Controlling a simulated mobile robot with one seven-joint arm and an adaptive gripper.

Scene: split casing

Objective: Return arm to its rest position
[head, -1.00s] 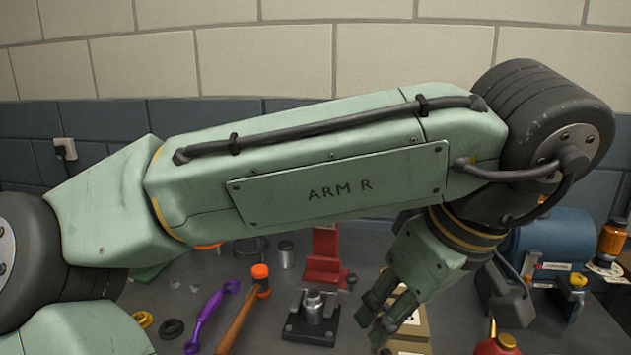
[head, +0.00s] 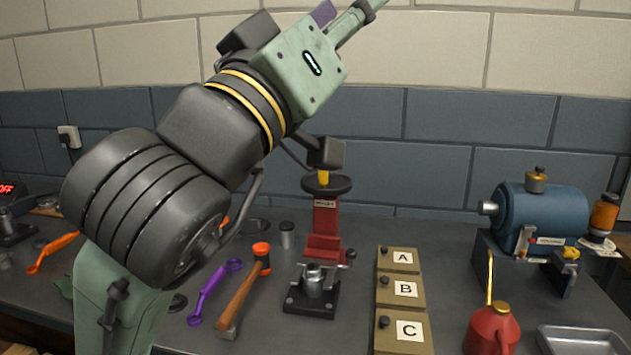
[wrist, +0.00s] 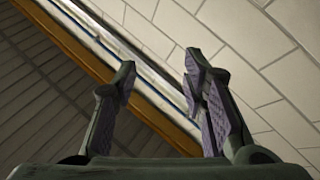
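My gripper (wrist: 158,68) is open in the wrist view, with its two fingers well apart. Nothing is between the fingers; behind them are the pale wall and an orange-brown strip. In the head view my gripper (head: 350,22) is raised high above the bench and points up to the right. Its fingertips are partly cut off by the top edge. My arm is folded up at the left of the view, hiding part of the bench behind it.
A blue motor (head: 545,212), red oil can (head: 491,330) and metal tray (head: 585,341) are right.

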